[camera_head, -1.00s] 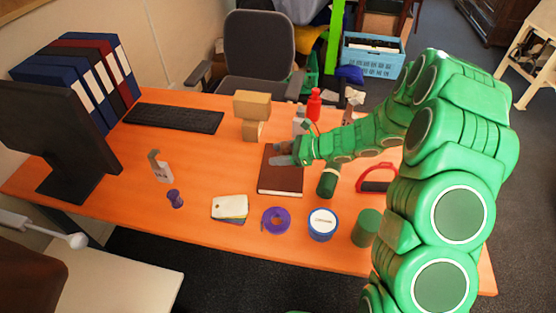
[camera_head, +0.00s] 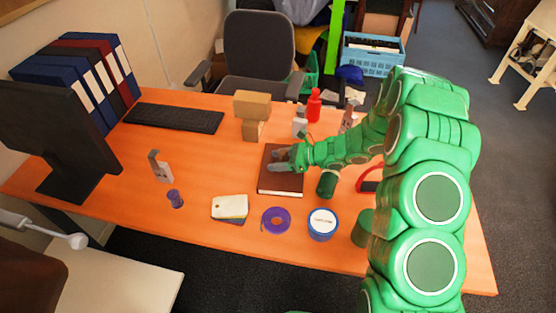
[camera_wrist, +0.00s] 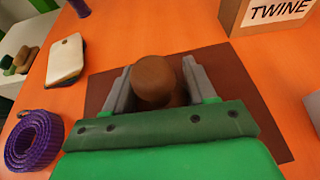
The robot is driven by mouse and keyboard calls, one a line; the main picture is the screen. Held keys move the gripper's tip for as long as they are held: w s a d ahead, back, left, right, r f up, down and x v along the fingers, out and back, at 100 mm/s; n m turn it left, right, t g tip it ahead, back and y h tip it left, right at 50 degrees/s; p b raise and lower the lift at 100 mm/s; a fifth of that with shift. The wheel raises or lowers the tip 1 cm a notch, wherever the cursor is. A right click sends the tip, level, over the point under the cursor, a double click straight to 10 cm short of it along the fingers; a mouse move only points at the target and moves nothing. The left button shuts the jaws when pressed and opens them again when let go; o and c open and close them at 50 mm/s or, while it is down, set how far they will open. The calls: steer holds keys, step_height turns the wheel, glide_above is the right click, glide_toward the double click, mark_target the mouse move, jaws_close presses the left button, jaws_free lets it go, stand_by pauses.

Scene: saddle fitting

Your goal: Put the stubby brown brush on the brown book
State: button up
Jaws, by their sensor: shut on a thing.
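The stubby brown brush (camera_wrist: 156,80) is between my gripper's two grey fingers in the wrist view, with its rounded brown end showing. My gripper (camera_head: 279,160) is shut on it, over the brown book. The brown book (camera_head: 281,184) lies flat on the orange desk, and it also shows beneath the fingers in the wrist view (camera_wrist: 241,89). In the head view the brush is mostly hidden by my gripper. I cannot tell whether the brush touches the book.
A purple tape roll (camera_head: 275,220), a blue-and-white tin (camera_head: 322,224) and a stack of cards (camera_head: 230,206) lie on the near side. Cardboard boxes (camera_head: 252,105) stand behind the book. A green cylinder (camera_head: 327,183) is close to its right.

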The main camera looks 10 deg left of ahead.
mark_target(286, 159)
steer(key=shift+f, duration=0.1)
steer(key=o, duration=1)
steer(key=shift+o, duration=0.2)
steer(key=shift+d+r, duration=0.2)
steer(key=shift+r, duration=0.05)
steer(key=shift+v, duration=3.5)
